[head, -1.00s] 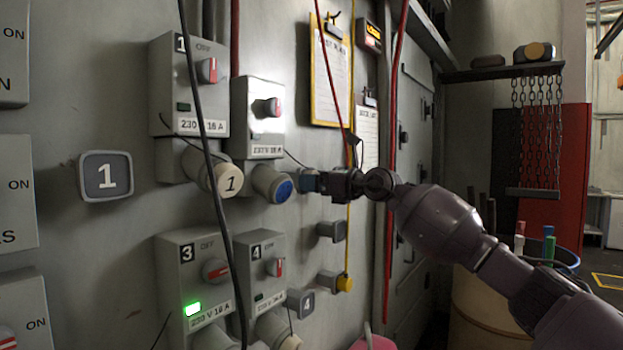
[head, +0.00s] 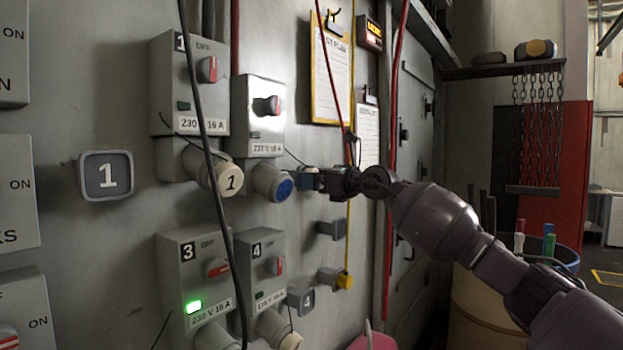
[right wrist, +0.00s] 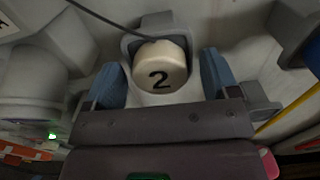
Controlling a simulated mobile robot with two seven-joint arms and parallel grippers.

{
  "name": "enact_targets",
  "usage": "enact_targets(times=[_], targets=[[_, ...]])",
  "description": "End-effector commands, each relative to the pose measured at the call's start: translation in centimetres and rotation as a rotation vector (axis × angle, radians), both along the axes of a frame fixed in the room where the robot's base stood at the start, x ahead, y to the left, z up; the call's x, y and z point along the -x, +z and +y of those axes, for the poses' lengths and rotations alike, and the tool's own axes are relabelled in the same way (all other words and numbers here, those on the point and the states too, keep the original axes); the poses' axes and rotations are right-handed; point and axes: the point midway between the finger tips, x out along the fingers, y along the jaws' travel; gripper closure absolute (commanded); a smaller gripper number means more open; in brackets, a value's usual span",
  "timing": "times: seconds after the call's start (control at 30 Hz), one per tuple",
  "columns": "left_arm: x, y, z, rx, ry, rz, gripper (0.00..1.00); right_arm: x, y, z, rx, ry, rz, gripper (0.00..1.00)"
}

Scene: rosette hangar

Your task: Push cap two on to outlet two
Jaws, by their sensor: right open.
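Outlet two (head: 268,182) is a grey round socket with a blue face, under the second switch box; its face is uncovered. Cap two (right wrist: 160,68) is cream with a black 2. In the right wrist view it sits at a grey wall holder (right wrist: 132,42), with a dark cord running to it. My right gripper (right wrist: 160,82) is open, its blue fingers on either side of the cap; whether they touch it is unclear. In the head view the gripper (head: 311,181) is just right of outlet two and partly hides the cap. My left gripper is out of view.
Cap one (head: 230,179) covers the outlet to the left. A black cable (head: 212,165) hangs in front of the boxes. Grey wall holders (head: 331,229) stick out below my gripper. A yellow cord (head: 350,225) and a red cable (head: 393,150) hang to the right.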

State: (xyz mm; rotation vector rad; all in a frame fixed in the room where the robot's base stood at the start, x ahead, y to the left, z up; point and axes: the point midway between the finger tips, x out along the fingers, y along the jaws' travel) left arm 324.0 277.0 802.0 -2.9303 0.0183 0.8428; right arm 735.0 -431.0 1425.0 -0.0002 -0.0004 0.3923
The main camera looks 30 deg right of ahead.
Motion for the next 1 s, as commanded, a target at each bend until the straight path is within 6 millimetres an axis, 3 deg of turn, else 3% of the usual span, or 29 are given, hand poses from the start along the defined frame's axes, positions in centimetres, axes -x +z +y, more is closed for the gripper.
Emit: enact_targets(times=[0.87,1.0], targets=[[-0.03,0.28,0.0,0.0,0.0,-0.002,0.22,-0.01,-0.05,0.03,0.0,0.0,0.001,0.19],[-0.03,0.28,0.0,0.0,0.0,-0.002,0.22,-0.01,-0.05,0.03,0.0,0.0,0.0,0.38]])
